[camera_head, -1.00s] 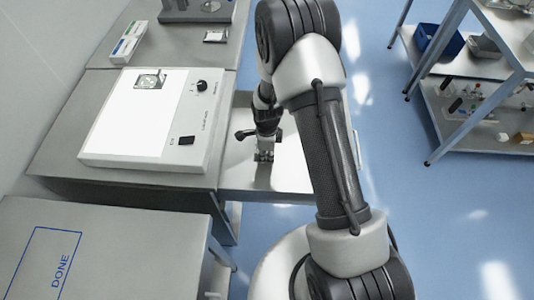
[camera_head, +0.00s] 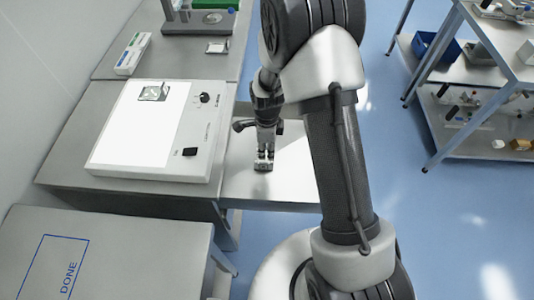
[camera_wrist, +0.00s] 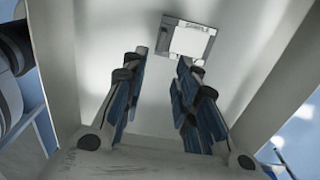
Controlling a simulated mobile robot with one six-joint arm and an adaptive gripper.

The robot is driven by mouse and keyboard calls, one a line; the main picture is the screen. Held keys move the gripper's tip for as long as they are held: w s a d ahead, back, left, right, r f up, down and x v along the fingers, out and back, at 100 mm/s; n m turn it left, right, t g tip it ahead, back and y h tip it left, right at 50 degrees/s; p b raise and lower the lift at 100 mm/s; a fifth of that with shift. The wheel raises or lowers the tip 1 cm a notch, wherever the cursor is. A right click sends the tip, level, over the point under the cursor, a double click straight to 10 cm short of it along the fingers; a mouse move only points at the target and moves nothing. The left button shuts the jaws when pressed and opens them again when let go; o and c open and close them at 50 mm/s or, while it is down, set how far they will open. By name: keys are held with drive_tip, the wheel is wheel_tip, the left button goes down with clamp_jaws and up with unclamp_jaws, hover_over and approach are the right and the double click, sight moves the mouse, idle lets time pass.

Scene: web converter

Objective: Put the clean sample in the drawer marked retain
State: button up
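My gripper (camera_wrist: 163,62) is open, its blue-padded fingers apart with nothing between them. It points down into an open, pale tray-like drawer (camera_wrist: 262,60), whose walls show on both sides in the wrist view. A small grey sample holder (camera_wrist: 171,45) with a white window lies on the drawer floor just beyond the fingertips, apart from them. In the head view my gripper (camera_head: 263,160) is low over the shiny drawer (camera_head: 295,170). Another sample card (camera_head: 154,92) lies on the lit panel, and one more (camera_head: 217,48) on the back bench. No retain marking is legible.
A white light box (camera_head: 205,135) with a knob and switch stands left of the drawer. A bench marked DONE (camera_head: 120,255) is at the front left. A shelf rack (camera_head: 465,100) with small items is at the right. Blue floor (camera_head: 400,190) is clear between.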

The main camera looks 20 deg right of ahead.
drive_tip(key=s+r+n+t, duration=0.1)
drive_tip(key=s+r+n, duration=0.25)
drive_tip(key=r, duration=0.75)
drive_tip(key=s+r+n+t, duration=0.15)
drive_tip(key=r+n, duration=0.35)
drive_tip(key=r, duration=0.6)
drive_tip(key=s+r+n, duration=0.3)
drive_tip(key=s+n, duration=0.1)
drive_tip(key=s, duration=0.2)
drive_tip(key=s+d+r+n+t, duration=0.1)
drive_tip(key=s+r+n, duration=0.3)
drive_tip(key=s, duration=0.2)
drive_tip(key=s+r+n+t, duration=0.1)
drive_tip(key=s+r+n, duration=0.2)
drive_tip(key=s+n, duration=0.2)
drive_tip(key=shift+s+d+r, duration=0.15)
drive_tip(key=shift+s, duration=0.65)
